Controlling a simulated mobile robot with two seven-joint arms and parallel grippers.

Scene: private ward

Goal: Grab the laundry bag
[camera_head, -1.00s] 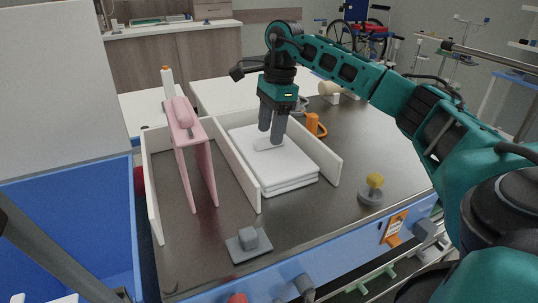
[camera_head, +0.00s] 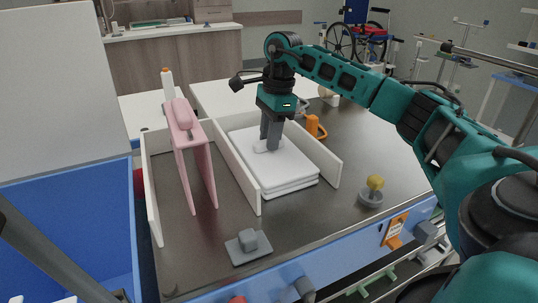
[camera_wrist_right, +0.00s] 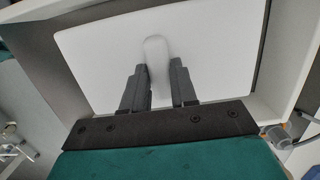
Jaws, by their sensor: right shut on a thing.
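The laundry bag, a white flat folded stack (camera_head: 290,172), lies in the right compartment of a white-walled divider on the dark cart top. A rounded white grip stands up from its top; it also shows in the wrist view (camera_wrist_right: 156,52). My right gripper (camera_head: 267,147) points down with its fingers on either side of this grip, shut on it. In the wrist view the right gripper's two dark fingers (camera_wrist_right: 159,86) flank the grip. The bag still rests flat in its compartment. My left gripper is not in view.
A pink folded item (camera_head: 193,150) stands upright in the left compartment. A white divider wall (camera_head: 238,170) runs close beside the bag. A yellow-topped knob (camera_head: 374,184), an orange item (camera_head: 315,126) and a grey block (camera_head: 249,243) stand outside. A blue bin (camera_head: 70,220) is at left.

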